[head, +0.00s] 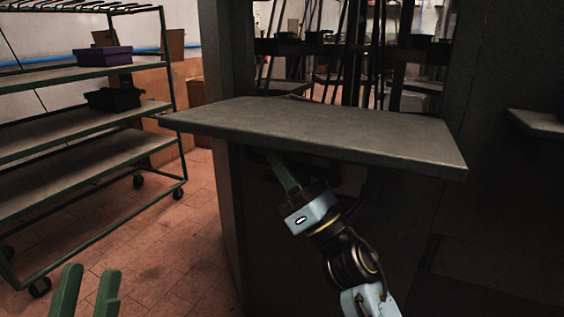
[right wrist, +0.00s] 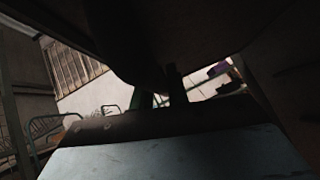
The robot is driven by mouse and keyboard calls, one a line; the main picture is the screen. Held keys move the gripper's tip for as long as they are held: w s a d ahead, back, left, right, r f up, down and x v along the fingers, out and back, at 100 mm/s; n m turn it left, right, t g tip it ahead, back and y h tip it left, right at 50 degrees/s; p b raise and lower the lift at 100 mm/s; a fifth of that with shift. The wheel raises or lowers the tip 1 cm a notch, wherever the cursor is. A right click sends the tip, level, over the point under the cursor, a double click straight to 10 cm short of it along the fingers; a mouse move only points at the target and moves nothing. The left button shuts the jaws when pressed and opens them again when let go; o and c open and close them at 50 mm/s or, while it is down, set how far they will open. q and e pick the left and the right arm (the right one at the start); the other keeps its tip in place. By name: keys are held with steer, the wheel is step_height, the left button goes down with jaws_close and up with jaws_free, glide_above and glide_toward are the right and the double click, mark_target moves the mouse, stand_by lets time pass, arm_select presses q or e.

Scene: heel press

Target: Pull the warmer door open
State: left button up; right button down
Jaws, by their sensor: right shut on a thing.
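A grey flat slab (head: 320,130) juts out from the dark machine, and a dark front lies in shadow below it. I cannot clearly make out the outline of the warmer door or how far it is open. My right gripper (head: 274,160) reaches up under the slab's front edge, its green fingertips partly hidden there. It is shut on the door handle, which the slab and shadow hide. The right wrist view shows the fingers (right wrist: 160,95) dark against a dark overhanging surface. My left gripper (head: 88,288) is at the lower left, its green fingers apart and empty, away from the machine.
A green wheeled rack (head: 90,150) stands at the left, with a purple bin (head: 103,57) and a black bin (head: 113,98) on its shelves. Brick-coloured floor (head: 165,250) is clear between rack and machine. A small ledge (head: 540,123) juts out at the right.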

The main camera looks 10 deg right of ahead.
steer(key=shift+r, duration=0.1)
steer(key=c, duration=1.4)
jaws_free()
steer(key=shift+o, duration=0.2)
steer(key=shift+s, duration=0.1)
steer(key=v, duration=1.3)
steer(key=shift+f, duration=0.3)
